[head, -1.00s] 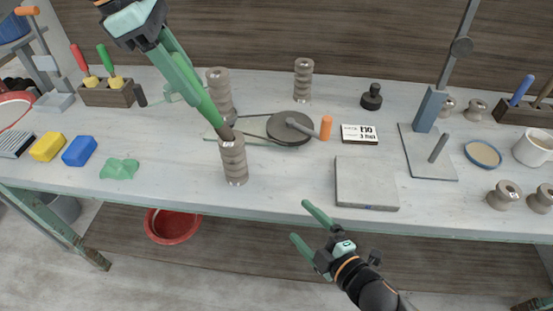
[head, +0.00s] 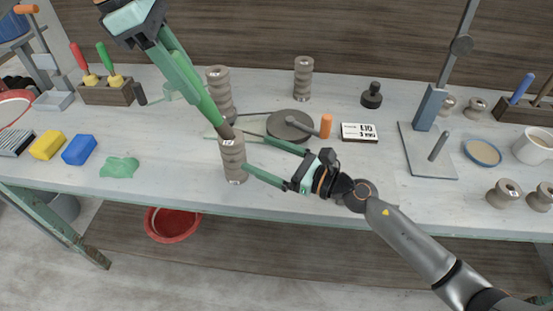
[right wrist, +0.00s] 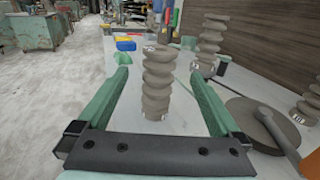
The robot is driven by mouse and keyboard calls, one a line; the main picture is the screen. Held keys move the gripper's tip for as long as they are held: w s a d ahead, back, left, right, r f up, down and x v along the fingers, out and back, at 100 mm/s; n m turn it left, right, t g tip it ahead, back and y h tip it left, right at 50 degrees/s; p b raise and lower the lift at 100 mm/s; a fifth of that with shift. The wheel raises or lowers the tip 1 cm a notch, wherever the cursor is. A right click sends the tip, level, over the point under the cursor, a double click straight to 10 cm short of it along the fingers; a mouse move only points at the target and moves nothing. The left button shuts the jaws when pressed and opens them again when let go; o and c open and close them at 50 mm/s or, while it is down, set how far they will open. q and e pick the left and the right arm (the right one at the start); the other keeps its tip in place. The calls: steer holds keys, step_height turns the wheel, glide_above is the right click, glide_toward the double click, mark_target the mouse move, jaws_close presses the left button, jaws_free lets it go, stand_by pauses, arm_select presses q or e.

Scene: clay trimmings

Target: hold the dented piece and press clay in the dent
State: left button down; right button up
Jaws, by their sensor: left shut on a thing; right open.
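A grey-brown ribbed clay piece (head: 232,161) stands upright near the front of the table. It also shows in the right wrist view (right wrist: 157,85), between my open fingers and apart from them. My right gripper (head: 257,159) is open around its sides and holds nothing. My left gripper (head: 222,122) reaches down from above, shut on a small dark brown thing (head: 227,133) that overlaps the piece's top in the head view. I cannot tell if they touch. A green lump (head: 119,167) lies at the left. No dent can be made out.
A ribbed piece (head: 218,88) stands behind, and another (head: 303,78) farther back. A round dark disc (head: 288,125) with an orange-ended handle lies just behind my right gripper. A label box (head: 359,132) and a stand (head: 432,165) are to the right.

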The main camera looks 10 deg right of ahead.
mark_target(231, 142)
steer(key=x, duration=0.9)
jaws_close()
stand_by(0.6)
